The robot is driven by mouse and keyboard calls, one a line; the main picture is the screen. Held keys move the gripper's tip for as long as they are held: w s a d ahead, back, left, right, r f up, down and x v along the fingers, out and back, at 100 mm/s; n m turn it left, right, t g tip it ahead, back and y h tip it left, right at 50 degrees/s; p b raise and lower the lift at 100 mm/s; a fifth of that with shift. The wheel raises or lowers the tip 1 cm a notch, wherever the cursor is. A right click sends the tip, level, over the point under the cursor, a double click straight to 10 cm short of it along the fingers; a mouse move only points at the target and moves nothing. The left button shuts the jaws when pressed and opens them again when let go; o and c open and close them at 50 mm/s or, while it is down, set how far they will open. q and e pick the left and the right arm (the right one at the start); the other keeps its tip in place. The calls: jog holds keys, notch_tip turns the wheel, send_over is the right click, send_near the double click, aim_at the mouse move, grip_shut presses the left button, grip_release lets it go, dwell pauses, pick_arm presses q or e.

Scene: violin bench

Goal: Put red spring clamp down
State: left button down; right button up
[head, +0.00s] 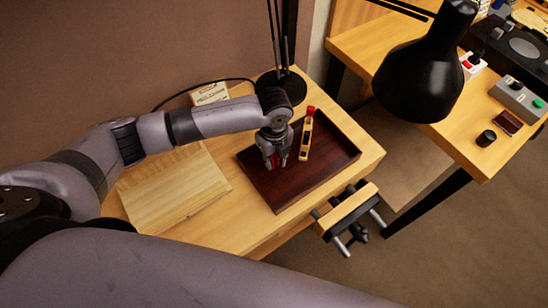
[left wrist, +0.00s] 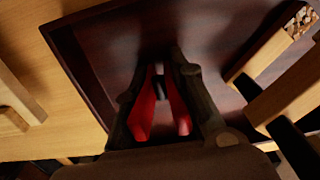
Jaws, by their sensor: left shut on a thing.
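My left gripper (head: 275,164) points down over the left part of a dark brown tray (head: 286,203) on the wooden bench. It is shut on the red spring clamp, mostly hidden by the fingers in the head view. In the left wrist view the clamp's two red arms (left wrist: 145,110) spread between the dark fingers (left wrist: 165,105), with the tray floor (left wrist: 105,45) behind. I cannot tell whether the clamp touches the tray floor. My right gripper is not in view.
A light wooden tool with a red end (head: 306,138) lies in the tray, right of my gripper. A pale wooden board (head: 175,190) lies left of the tray. A black lamp (head: 425,70) hangs at upper right. A vise (head: 348,215) sticks out from the bench's front edge. The tray's front right is clear.

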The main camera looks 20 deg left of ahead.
aim_at(274, 159)
pick_arm(q)
jog(key=c, duration=1.4)
grip_release()
jog(key=shift+o, duration=0.2)
notch_tip(274, 159, up, 12)
jog(key=shift+r+b, duration=0.2)
jog(key=shift+b, duration=0.25)
jog(key=shift+f, duration=0.1)
